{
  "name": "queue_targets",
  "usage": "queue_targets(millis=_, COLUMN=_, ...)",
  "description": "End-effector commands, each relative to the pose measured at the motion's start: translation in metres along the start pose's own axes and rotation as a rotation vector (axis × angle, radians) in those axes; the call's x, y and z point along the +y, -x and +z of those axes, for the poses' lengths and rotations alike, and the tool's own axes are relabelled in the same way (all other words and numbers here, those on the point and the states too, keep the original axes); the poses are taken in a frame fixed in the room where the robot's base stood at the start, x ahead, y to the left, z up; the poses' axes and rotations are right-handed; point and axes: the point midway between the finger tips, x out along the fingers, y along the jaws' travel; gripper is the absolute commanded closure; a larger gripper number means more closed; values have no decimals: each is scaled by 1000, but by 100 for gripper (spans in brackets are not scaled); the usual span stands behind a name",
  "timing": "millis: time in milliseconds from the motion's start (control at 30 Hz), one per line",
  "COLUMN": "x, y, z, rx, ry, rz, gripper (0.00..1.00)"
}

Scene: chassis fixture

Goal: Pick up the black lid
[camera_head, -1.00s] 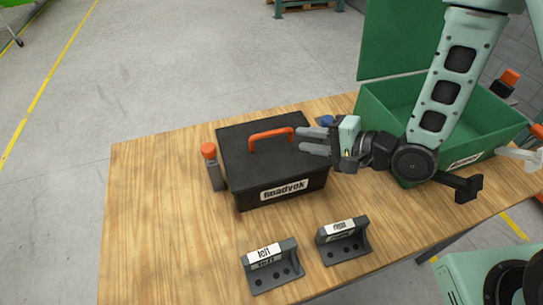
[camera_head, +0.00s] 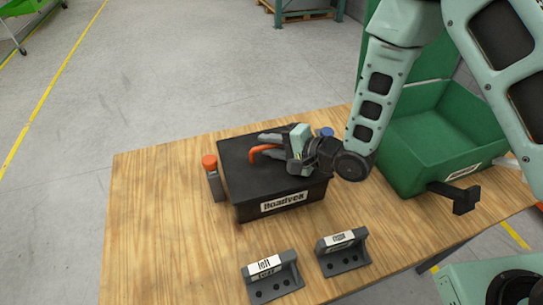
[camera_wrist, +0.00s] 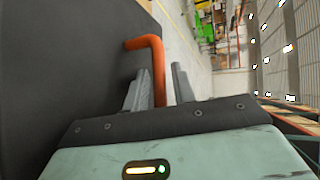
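The black lid (camera_head: 237,161) lies on top of a black box (camera_head: 242,208) with a "Roadvok" label on the wooden table. An orange handle (camera_head: 258,150) stands up from the lid; my gripper hides its right part. My gripper (camera_head: 271,146) is over the lid, with its fingers pointing left at the handle. In the wrist view, the open fingers (camera_wrist: 161,88) stand on either side of the orange handle (camera_wrist: 157,62), with a gap still showing on the right.
A green bin (camera_head: 410,150) stands at the right of the table. Black brackets marked "left" (camera_head: 272,280) and another (camera_head: 342,254) stand at the front. An orange-capped bottle (camera_head: 214,181) is beside the box's left side. The table's left part is clear.

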Motion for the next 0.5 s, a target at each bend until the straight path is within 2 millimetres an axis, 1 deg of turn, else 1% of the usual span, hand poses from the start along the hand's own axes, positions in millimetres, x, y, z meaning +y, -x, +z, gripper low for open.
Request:
queue_targets(millis=100, x=0, y=0, z=0, rx=0, ry=0, rz=0, gripper=74)
queue_targets(millis=133, x=0, y=0, z=0, rx=0, ry=0, rz=0, gripper=80)
queue_targets(millis=167, x=0, y=0, z=0, rx=0, ry=0, rz=0, gripper=88)
queue_targets(millis=200, x=0, y=0, z=0, rx=0, ry=0, rz=0, gripper=99)
queue_targets(millis=500, x=0, y=0, z=0, rx=0, ry=1, rz=0, gripper=100)
